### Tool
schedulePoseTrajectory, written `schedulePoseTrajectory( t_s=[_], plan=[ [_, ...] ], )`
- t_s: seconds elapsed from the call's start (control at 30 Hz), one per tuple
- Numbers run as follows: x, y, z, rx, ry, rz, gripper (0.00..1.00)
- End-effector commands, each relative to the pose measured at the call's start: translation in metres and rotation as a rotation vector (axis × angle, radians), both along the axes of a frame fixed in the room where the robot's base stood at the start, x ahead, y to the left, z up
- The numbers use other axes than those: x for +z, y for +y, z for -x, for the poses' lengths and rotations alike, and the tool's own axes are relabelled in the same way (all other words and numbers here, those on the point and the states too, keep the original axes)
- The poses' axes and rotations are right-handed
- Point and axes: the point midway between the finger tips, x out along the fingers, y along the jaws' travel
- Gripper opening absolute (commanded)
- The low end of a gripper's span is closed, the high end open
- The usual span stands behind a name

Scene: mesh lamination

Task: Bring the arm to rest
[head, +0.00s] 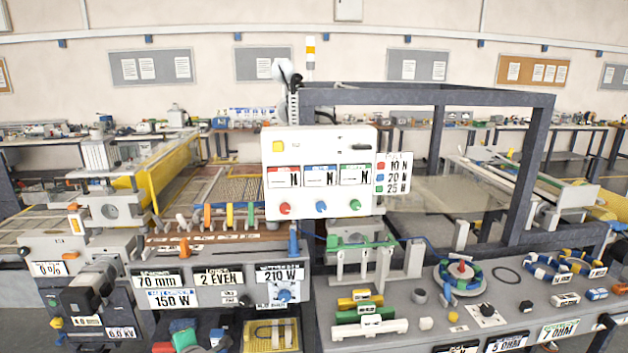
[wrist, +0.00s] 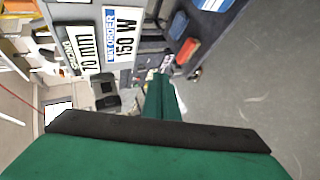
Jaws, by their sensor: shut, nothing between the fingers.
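My gripper (wrist: 165,95) shows in the wrist view as green parts with a black edge along the bottom. Its narrow green fingers are together in the middle of the picture, with nothing between them. It hangs in front of the machine's front panel, with the grey floor (wrist: 255,80) to its right. I cannot make out my gripper or arm in the head view.
The machine's front panel carries label plates, one reading 150 W (head: 172,299). A white control box (head: 320,172) with coloured knobs stands above it. Red (wrist: 187,50) and blue (wrist: 178,25) bins sit near my gripper. A grey bench (head: 400,335) holds coils and parts at right.

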Motion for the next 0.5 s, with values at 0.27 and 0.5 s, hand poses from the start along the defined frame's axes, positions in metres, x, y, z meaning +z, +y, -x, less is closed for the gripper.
schedulePoseTrajectory(
  t_s=[0.27,0.5],
  plan=[
    [-0.061,-0.034,0.058,-0.197,0.134,-0.286,0.0],
    [-0.1,-0.077,0.112,-0.379,0.227,-0.509,0.0]
  ],
)
